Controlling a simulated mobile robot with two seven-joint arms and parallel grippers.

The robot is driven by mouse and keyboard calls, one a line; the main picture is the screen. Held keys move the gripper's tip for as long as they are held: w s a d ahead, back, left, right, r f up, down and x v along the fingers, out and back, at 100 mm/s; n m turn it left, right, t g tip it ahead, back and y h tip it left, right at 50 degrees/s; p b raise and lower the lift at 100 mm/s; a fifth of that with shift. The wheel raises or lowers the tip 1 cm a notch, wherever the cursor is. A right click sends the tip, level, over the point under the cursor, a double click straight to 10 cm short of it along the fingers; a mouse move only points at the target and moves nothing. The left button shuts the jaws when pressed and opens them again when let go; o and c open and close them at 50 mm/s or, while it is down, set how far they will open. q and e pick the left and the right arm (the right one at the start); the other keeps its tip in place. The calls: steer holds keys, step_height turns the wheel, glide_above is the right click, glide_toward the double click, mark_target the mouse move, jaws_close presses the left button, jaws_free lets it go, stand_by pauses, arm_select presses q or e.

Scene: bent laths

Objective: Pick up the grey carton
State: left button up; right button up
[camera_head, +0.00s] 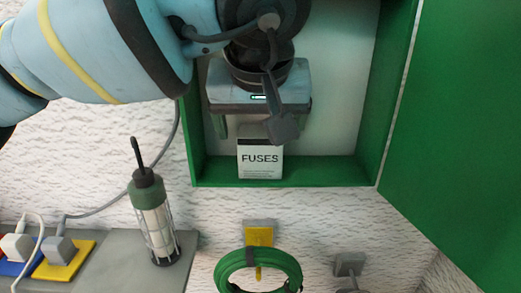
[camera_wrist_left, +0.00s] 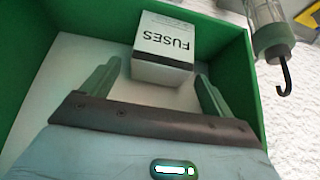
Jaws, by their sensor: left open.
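The grey carton (camera_head: 260,160), a small pale box marked FUSES, stands on the bottom ledge of a green wall cabinet (camera_head: 325,172). Its upper part is partly hidden behind my wrist parts in the head view. My left gripper (camera_head: 259,127) is open above the carton, pointing down into the cabinet. In the left wrist view the carton (camera_wrist_left: 167,38) shows its lettered face upside down, with a shaded face towards me. The two fingers of the left gripper (camera_wrist_left: 158,76) are spread to either side near the carton. I cannot tell whether they touch it. My right gripper is not in view.
The green cabinet door (camera_head: 465,120) stands open on the right. A caged work lamp (camera_head: 158,220) stands on a grey shelf at lower left, with plugs and cables beside it. A green coiled hose (camera_head: 258,268) hangs below the cabinet.

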mark_target(261, 147)
arm_select(q)
steer(key=shift+f, duration=0.4)
steer(key=x, duration=0.4)
steer(key=shift+s+d+f, duration=0.1)
steer(key=shift+f, duration=0.1)
steer(key=c, duration=1.1)
